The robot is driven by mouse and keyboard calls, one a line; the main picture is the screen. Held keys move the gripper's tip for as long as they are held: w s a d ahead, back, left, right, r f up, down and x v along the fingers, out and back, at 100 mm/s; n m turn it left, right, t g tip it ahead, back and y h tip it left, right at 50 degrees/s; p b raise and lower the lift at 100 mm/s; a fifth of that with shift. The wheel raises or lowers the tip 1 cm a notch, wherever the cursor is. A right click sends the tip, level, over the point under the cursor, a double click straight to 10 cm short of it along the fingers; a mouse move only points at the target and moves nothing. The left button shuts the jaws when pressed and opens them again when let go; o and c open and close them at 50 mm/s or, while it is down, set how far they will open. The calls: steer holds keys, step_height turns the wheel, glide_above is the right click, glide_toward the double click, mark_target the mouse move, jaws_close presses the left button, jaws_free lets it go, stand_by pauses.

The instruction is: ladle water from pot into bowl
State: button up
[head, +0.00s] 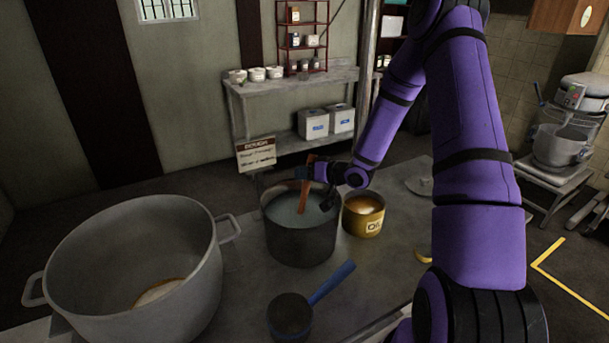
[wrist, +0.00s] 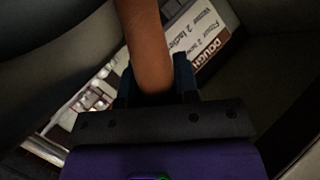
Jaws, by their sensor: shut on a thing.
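The dark pot of water (head: 300,243) stands in the middle of the table, with pale bluish liquid inside. My gripper (head: 326,186) is above its far right rim, shut on the orange handle of a ladle (head: 304,197). The handle leans down into the pot; the ladle's bowl is hidden in the liquid. In the wrist view the handle (wrist: 148,45) runs between the two fingers of my gripper (wrist: 154,82). A large grey two-handled vessel (head: 95,265) stands to the left, with a pale mound inside at its bottom. No other bowl is plain to see on the table.
A yellow pot of orange oil (head: 363,222) stands right beside the dark pot. A gap separates the large vessel and the pot.

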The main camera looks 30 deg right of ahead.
steer(key=shift+r, duration=0.15)
step_height(320, 180, up, 14)
steer(key=shift+r, duration=0.25)
stand_by(0.6)
stand_by(0.4)
